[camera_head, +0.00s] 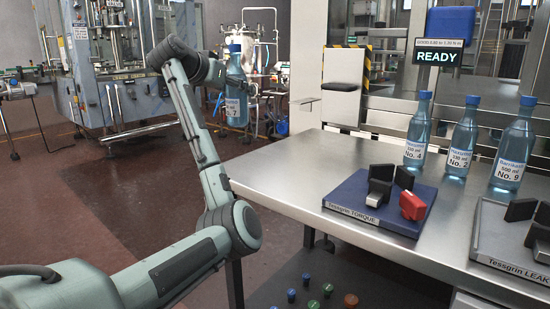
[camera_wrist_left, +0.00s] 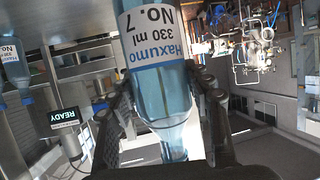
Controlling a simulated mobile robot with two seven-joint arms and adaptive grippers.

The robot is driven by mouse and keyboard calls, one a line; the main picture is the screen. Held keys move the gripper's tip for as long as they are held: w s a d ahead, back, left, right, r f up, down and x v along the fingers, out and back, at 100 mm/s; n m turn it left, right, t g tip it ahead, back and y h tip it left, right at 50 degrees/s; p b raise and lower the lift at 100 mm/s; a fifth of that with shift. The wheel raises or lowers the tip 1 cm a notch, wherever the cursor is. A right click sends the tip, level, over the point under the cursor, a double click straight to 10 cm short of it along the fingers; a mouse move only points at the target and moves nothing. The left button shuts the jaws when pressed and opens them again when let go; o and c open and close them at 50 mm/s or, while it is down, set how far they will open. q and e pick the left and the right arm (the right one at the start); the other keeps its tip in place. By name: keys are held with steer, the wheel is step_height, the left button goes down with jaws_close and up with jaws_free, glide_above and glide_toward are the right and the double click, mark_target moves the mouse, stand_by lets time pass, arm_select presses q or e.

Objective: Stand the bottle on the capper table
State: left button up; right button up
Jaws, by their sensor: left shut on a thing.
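My left gripper (camera_head: 222,74) is shut on a clear blue bottle (camera_head: 236,92), with a blue cap and a label ending in 7. The bottle is held upright in the air, beyond the far left edge of the steel table (camera_head: 285,165). In the left wrist view the bottle (camera_wrist_left: 163,85) sits between the two dark fingers, picture upside down, its label reading Haxumo 330 ml No. 7. Whether this steel table is the capper table, I cannot tell. My right gripper is not in view.
Bottles No. 4 (camera_head: 417,135), No. 2 (camera_head: 462,140) and No. 9 (camera_head: 512,148) stand along the table's back. A blue torque fixture (camera_head: 350,205) and a leak fixture (camera_head: 490,235) stand in front. A READY sign (camera_head: 439,58) rises behind. The table's left part is bare.

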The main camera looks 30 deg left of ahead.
arm_select(q)
steer(key=w+d+f, duration=0.2)
steer(key=d+f, duration=0.8)
steer(key=shift+w+d+f, duration=0.2)
steer(key=shift+w+d, duration=0.05)
steer(key=shift+d, duration=0.1)
steer(key=o, duration=1.5)
steer(key=shift+f, duration=0.15)
steer(key=v, duration=1.2)
